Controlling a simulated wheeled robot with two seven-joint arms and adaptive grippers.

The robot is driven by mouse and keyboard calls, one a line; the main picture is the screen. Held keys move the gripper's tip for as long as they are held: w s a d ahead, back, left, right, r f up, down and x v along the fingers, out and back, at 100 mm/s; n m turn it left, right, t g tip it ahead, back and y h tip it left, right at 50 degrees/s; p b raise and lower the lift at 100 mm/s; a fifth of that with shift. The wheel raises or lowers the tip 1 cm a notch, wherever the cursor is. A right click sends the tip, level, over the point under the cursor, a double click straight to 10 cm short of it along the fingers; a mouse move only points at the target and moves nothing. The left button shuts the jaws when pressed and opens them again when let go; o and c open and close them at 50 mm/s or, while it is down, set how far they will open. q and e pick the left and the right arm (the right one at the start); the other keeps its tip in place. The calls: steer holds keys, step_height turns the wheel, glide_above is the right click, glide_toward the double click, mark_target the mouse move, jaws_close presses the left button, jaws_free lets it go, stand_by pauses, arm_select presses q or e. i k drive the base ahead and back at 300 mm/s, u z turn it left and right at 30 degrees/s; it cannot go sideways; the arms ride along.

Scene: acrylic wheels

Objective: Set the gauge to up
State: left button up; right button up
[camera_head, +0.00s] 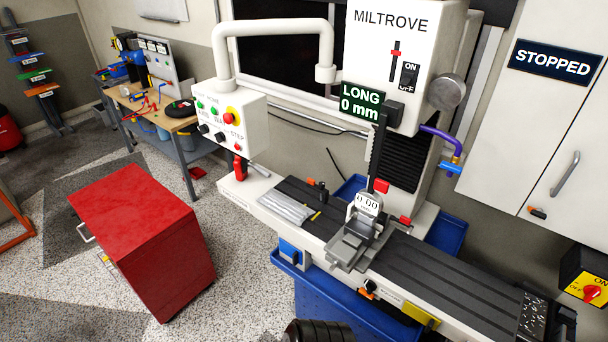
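A small gauge (368,203) with a white display reading 0.00 sits above the vise (352,245) on the milling machine's table. A dark upright bar (380,145) rises just behind it, with a red piece (381,186) beside its lower end. A dark sign (361,102) above reads LONG 0 mm. On the white machine head (432,40) a red slider knob (397,52) sits partway along a vertical slot, beside a black ON/OFF switch (409,76).
A white control box (229,118) with buttons hangs from a bent arm left of the head. The machine table (460,272) carries metal bars (287,206) on its left. A red cabinet (145,235) stands on the floor at left. A sign (555,60) reads STOPPED.

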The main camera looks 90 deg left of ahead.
mark_target(369, 203)
steer(key=u, duration=2.1)
